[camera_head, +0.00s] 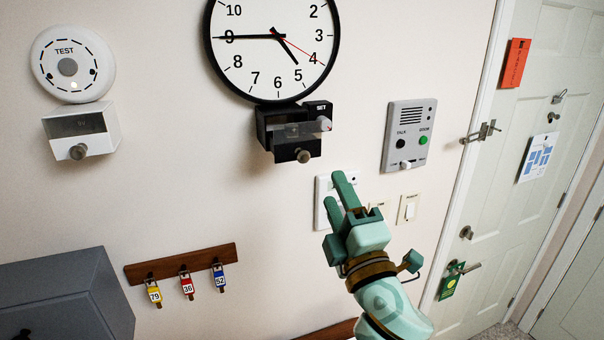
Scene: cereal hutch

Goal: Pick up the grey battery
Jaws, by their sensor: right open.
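I cannot make out a grey battery for certain. The black drawer box (293,148) under the wall clock (272,48) has a clear front, and a small pale shape shows dimly inside it. The white drawer box (100,122) under the round TEST alarm (73,64) has a dark window with indistinct contents. My right gripper (335,187) is open and appears empty. It reaches up from the lower right, below and right of the black box, in front of a pale wall plate that it partly hides. My left gripper is not in view.
A grey intercom (409,136) and a light switch (408,209) are on the wall right of the gripper. A door (535,130) with a latch stands at right.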

